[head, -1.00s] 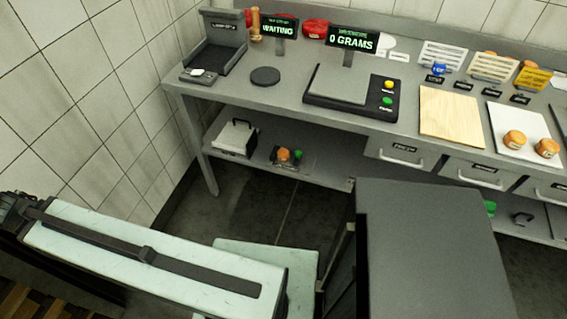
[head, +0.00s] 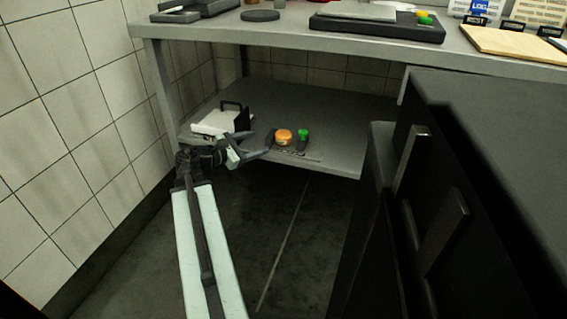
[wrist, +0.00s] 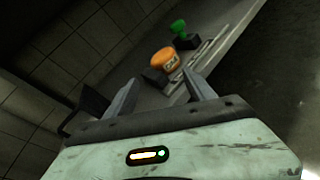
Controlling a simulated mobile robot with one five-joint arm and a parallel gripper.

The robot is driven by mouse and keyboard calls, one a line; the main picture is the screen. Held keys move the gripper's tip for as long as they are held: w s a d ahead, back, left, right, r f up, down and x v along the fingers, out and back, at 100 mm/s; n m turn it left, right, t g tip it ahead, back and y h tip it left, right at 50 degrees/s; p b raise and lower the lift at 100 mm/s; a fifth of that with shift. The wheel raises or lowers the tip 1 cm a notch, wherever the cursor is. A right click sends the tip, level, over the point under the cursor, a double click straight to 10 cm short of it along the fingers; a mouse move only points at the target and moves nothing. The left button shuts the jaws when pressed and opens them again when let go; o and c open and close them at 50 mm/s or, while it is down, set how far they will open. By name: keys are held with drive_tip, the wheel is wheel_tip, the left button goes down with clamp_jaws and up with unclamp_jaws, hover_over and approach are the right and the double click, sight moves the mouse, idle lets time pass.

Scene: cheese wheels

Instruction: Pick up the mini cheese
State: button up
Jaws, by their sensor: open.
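The mini cheese (head: 284,136) is a small orange wheel on the lower shelf, near the shelf's front edge. It also shows in the wrist view (wrist: 165,61), with a label on its side, ahead of my fingers. My gripper (head: 257,144) is at the shelf's front edge, to the left of the cheese. In the wrist view my gripper (wrist: 158,95) has its two fingers spread apart with nothing between them. The cheese lies beyond the fingertips, apart from them.
A green-topped item (head: 303,139) stands just right of the cheese. A white box with a dark handle (head: 222,120) sits left of it on the shelf (head: 345,125). The counter (head: 285,38) runs above. A dark cabinet (head: 470,200) stands at the right.

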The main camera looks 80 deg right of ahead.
sight(278, 137)
drive_tip(key=shift+g, duration=0.4)
drive_tip(key=x, duration=0.6)
drive_tip(key=b+x, duration=0.1)
drive_tip(key=x, duration=0.2)
drive_tip(key=shift+s+a+f, duration=0.1)
drive_tip(key=shift+s+a, duration=0.05)
drive_tip(key=shift+s, duration=0.4)
drive_tip(key=c, duration=1.1)
wheel_tip(278, 137, up, 10)
drive_tip(key=p, duration=1)
